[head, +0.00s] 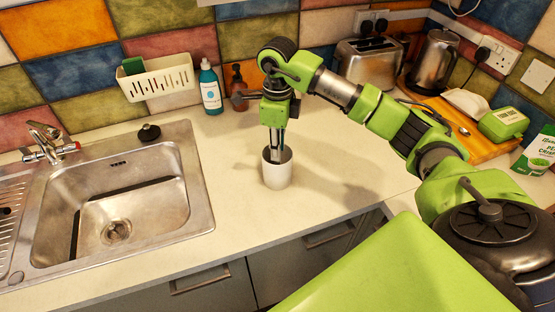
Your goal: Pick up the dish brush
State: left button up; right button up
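My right gripper (278,146) points straight down over a white cylindrical holder (277,175) on the counter. Its fingers are at the holder's mouth, and the tips are at or just inside the rim. The fingers and wrist hide most of the holder's opening. I cannot clearly make out a dish brush; whether one stands in the holder between the fingers is hidden. I cannot tell whether the fingers are open or shut. My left gripper is not in view.
A steel sink (118,205) with a tap (45,145) is at left. Behind the holder stand a teal bottle (210,90) and a brown bottle (238,88). A toaster (369,62) and kettle (433,60) are at the back right. Counter around the holder is clear.

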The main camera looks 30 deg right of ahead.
grip_shut()
